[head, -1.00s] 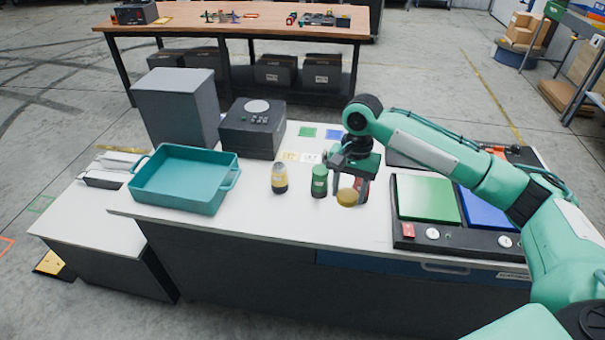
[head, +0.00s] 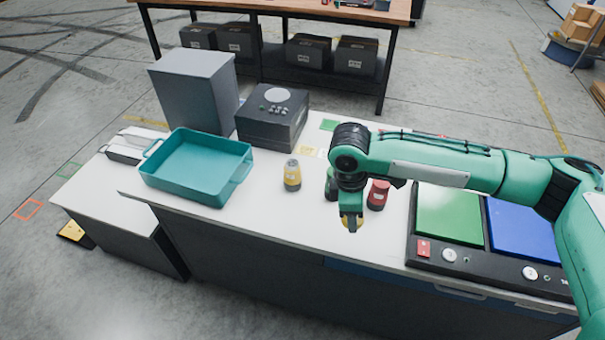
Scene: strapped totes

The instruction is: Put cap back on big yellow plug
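A yellow plug (head: 292,174) with a dark base stands upright on the white worktop, right of the teal tray. My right gripper (head: 351,222) points down near the worktop's front edge. My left gripper is not in view.
A green plug (head: 331,186) is partly hidden behind my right arm, and a red plug (head: 378,194) stands right of the gripper. A teal tray (head: 185,191), a dark box (head: 271,132) and a panel with green (head: 448,217) and blue (head: 524,232) plates flank them.

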